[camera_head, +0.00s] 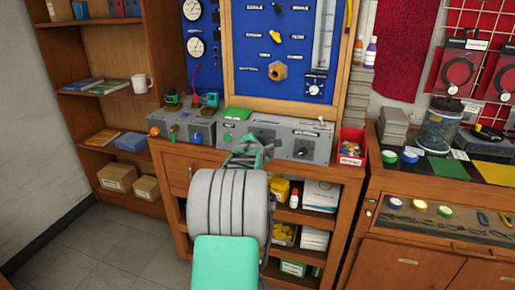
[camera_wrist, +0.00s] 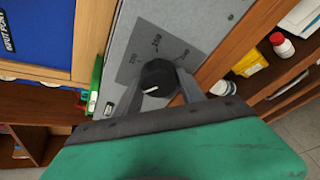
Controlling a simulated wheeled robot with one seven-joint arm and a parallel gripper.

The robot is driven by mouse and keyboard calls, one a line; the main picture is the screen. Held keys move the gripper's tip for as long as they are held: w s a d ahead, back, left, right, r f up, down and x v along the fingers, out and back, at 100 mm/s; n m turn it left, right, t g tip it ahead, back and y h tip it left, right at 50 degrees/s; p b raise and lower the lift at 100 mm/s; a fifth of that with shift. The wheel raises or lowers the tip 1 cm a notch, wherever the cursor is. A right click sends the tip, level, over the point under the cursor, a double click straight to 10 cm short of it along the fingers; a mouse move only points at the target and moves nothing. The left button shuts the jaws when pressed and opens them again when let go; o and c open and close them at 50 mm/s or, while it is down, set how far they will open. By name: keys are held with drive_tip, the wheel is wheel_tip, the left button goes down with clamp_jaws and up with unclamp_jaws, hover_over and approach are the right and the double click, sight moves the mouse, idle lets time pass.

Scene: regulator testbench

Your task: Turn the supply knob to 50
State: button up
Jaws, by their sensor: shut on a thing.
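The supply knob (camera_wrist: 157,75) is a round black knob with a white pointer line, set on a grey panel face (camera_wrist: 205,25). Its pointer points toward the lower left in the wrist view. A darker scale patch (camera_wrist: 165,42) with printed numbers lies around it; the numbers are too blurred to read surely. My gripper (camera_wrist: 160,84) has its two grey fingers on either side of the knob, shut on it. In the head view my gripper (camera_head: 246,150) reaches the front of the grey control box (camera_head: 275,133) and hides the knob there.
Another black dial (camera_head: 301,152) sits on the box's right part. A smaller grey box (camera_head: 183,128) with a blue knob stands at left. A red bin (camera_head: 352,146) stands just right. A green object (camera_head: 237,114) lies on the box. Blue gauge boards rise behind.

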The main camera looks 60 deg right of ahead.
drive_tip(key=shift+f+n, duration=0.1)
drive_tip(key=shift+n, duration=0.4)
drive_tip(key=o, duration=1.4)
drive_tip(key=shift+c, duration=0.2)
drive_tip(key=v, duration=0.8)
drive_tip(key=shift+w, duration=0.15)
